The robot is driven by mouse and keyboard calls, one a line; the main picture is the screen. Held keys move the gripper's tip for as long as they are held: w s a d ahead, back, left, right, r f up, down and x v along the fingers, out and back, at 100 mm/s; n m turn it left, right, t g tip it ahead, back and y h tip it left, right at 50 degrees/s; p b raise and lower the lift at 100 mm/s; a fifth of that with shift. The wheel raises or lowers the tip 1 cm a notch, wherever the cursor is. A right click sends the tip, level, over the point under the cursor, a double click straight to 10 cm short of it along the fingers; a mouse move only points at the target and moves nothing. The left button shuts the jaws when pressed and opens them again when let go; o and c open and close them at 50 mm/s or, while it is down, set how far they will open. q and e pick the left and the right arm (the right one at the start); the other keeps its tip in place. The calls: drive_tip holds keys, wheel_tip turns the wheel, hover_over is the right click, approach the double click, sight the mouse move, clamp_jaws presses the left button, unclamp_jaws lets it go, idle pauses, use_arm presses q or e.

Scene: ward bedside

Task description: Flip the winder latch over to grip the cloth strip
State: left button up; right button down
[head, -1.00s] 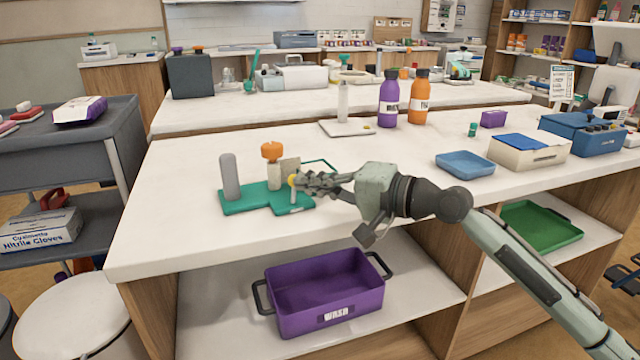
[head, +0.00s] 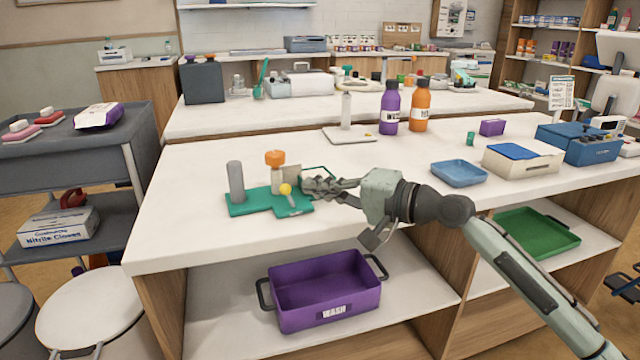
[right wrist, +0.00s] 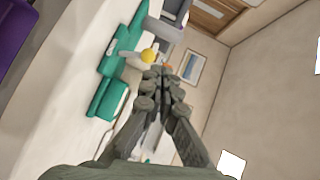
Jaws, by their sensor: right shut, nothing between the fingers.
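The winder has a green base (head: 246,206) on the white bench, with a grey post (head: 236,181) and an orange-topped post (head: 275,158). A beige piece, perhaps the cloth strip (head: 292,174), stands behind the latch. The winder latch (head: 285,189) is a pale lever with a yellow ball end, leaning left in the head view. The yellow ball (right wrist: 148,56) also shows in the right wrist view, just beyond the fingertips. My right gripper (head: 307,187) is shut and empty, just right of the ball; contact is unclear. My left gripper is out of view.
A flat white board (head: 350,135) with a clear bottle stands behind the winder, near purple (head: 389,108) and orange (head: 420,108) bottles. A blue tray (head: 459,174) lies to the right. The bench front is clear. A purple wash bin (head: 325,290) sits on the shelf below.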

drive_tip(key=shift+s+d+r, duration=0.25)
drive_tip(key=shift+s+d, duration=0.15)
drive_tip(key=shift+d, duration=0.1)
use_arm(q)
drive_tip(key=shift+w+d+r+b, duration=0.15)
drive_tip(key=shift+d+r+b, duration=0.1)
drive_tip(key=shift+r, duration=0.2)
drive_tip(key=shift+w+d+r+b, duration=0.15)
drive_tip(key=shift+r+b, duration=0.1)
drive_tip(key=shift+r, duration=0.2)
use_arm(e)
drive_tip(key=s+d+r, duration=0.3)
drive_tip(key=s+d, duration=0.2)
drive_tip(key=d, duration=0.1)
drive_tip(key=shift+s+d+r, duration=0.2)
drive_tip(key=shift+d, duration=0.1)
